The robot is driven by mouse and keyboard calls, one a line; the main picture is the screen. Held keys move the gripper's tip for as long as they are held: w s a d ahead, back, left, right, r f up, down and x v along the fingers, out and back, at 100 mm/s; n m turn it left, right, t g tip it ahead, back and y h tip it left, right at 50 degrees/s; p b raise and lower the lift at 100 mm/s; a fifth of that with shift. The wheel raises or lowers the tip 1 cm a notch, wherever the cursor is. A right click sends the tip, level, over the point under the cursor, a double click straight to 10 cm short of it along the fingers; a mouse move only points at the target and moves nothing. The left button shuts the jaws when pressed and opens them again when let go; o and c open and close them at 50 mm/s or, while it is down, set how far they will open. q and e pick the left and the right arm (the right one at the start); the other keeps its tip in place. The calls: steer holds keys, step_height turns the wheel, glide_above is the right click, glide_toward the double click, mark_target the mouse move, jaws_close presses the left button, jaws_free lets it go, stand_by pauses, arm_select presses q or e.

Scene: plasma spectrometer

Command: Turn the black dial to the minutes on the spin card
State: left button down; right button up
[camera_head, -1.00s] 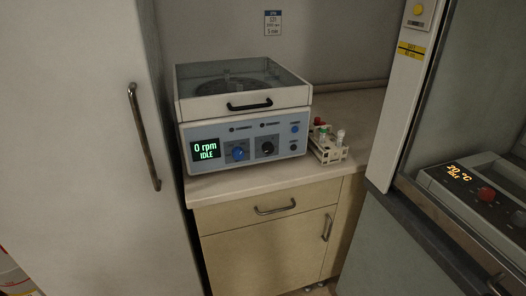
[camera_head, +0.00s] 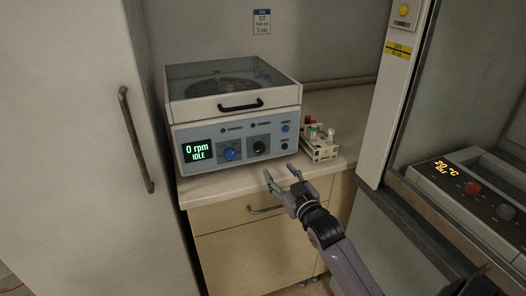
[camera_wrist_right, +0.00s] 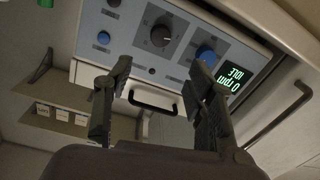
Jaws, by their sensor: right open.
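The black dial (camera_head: 260,147) is on the front panel of the centrifuge (camera_head: 240,122), right of a blue dial (camera_head: 229,154). It also shows in the right wrist view (camera_wrist_right: 161,36), which sees the panel upside down. The display (camera_head: 198,150) reads 0 rpm, IDLE. The spin card (camera_head: 262,20) is on the back wall; its small print is hard to read, though its bottom line looks like 5 min. My right gripper (camera_head: 281,173) is open and empty, in front of and below the panel, apart from the dial.
A tube rack (camera_head: 320,150) stands close to the right of the centrifuge. A tall cabinet (camera_head: 85,130) is at left. A fume-hood-like enclosure at right holds a device with a red knob (camera_head: 473,188). The counter front is narrow before the centrifuge.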

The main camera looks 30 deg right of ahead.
mark_target(261, 149)
steer(key=w, duration=0.4)
steer(key=w+d, duration=0.1)
steer(key=w, duration=0.3)
steer(key=w+d, duration=0.1)
steer(key=w, duration=0.3)
steer(key=shift+w+d+p, duration=0.15)
steer(key=shift+w+p, duration=0.2)
steer(key=shift+p, duration=0.05)
steer(key=shift+c, duration=0.2)
steer(key=c, duration=1.1)
